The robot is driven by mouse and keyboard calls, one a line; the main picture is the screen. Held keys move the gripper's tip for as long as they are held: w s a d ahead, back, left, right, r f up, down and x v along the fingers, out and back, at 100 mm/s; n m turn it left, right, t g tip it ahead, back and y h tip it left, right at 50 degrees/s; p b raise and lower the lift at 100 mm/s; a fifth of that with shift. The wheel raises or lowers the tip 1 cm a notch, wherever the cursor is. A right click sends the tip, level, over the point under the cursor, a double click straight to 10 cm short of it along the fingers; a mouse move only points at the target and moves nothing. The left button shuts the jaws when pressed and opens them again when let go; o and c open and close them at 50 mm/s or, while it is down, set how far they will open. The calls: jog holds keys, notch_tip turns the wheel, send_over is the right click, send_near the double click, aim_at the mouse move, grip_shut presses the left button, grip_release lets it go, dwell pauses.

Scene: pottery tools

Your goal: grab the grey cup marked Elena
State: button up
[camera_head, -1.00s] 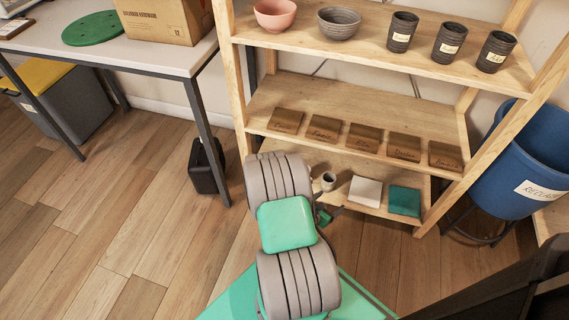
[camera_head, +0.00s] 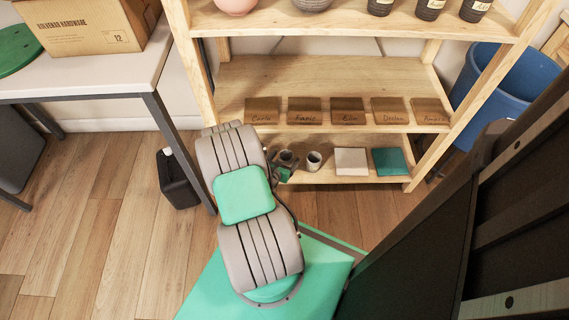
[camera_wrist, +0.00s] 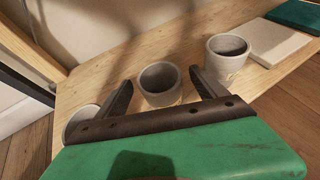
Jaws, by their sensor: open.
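In the wrist view, three grey cups stand in a row on a wooden shelf. The middle cup (camera_wrist: 161,88) is upright between the fingertips of my open gripper (camera_wrist: 162,80), with no clear sign of a grip. The right cup (camera_wrist: 229,58) stands just beyond the right finger. The left cup (camera_wrist: 79,122) is partly hidden by my gripper. Faint marks show on the middle and right cups, but I cannot read a name, so I cannot tell which is Elena's. In the head view, one small grey cup (camera_head: 314,161) shows on the lowest shelf, right of my gripper.
A pale square tile (camera_head: 351,161) and a teal tile (camera_head: 391,161) lie right of the cups. Wooden name plaques (camera_head: 348,111) line the shelf above. Dark labelled cups (camera_head: 431,9) stand on the upper shelf. A shelf post (camera_head: 190,60) rises at left.

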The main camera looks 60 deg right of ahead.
jog(key=shift+x, duration=0.85)
jog(key=c, duration=1.7)
